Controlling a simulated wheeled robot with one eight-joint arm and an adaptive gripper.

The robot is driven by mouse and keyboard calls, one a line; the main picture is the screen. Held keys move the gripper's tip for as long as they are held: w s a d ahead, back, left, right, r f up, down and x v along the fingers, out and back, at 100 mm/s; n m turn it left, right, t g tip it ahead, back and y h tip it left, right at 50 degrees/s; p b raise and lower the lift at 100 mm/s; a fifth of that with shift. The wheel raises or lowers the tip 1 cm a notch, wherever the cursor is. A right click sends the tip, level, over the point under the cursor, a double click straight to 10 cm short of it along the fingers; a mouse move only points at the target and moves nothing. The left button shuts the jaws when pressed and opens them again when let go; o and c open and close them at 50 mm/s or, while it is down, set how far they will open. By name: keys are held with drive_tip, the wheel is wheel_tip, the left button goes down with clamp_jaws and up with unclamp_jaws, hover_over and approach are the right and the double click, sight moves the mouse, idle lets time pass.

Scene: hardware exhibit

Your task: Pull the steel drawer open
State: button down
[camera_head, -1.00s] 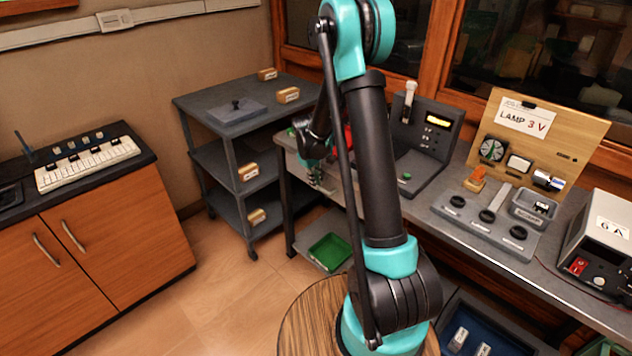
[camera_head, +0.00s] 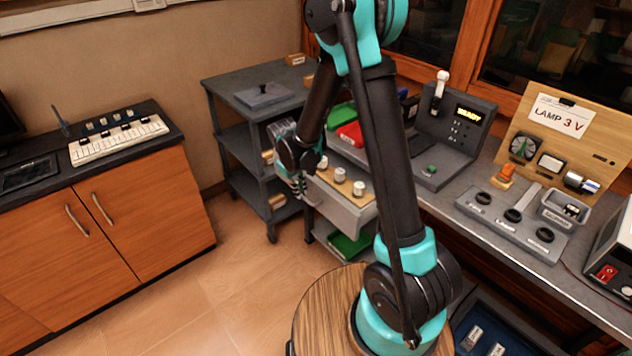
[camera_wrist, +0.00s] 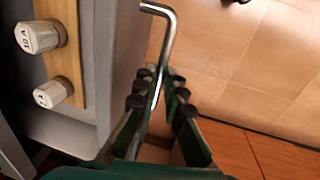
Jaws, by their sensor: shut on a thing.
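The steel drawer (camera_head: 343,214) sticks out from under the grey bench. Inside it is a wooden strip (camera_head: 328,184) with several pale knobs. In the wrist view, the drawer's grey front (camera_wrist: 122,50) runs alongside two knobs marked 10 A and 1 A (camera_wrist: 40,37). A bent metal bar handle (camera_wrist: 165,28) stands at the outer side of the drawer front. My gripper (camera_wrist: 155,90) is shut on this handle, with its dark finger pads on both sides of the bar. In the head view, my gripper (camera_head: 298,188) is at the drawer's left end.
A grey shelf cart (camera_head: 228,98) stands close behind my gripper. A green tray (camera_head: 350,243) is below the drawer. A wooden cabinet (camera_head: 110,215) is at the left. The floor (camera_head: 245,280) between cabinet and bench is clear.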

drive_tip(key=s+a, duration=0.3)
drive_tip(key=a, duration=0.2)
drive_tip(key=shift+s, duration=0.35)
drive_tip(key=c, duration=1.9)
unclamp_jaws()
drive_tip(key=shift+r, duration=0.1)
drive_tip(key=r, duration=0.4)
drive_tip(key=s+a+r, duration=0.1)
drive_tip(key=r, duration=0.2)
drive_tip(key=a+r, duration=0.1)
drive_tip(key=r, duration=0.3)
drive_tip(key=shift+s+r, duration=0.15)
drive_tip(key=shift+r, duration=0.15)
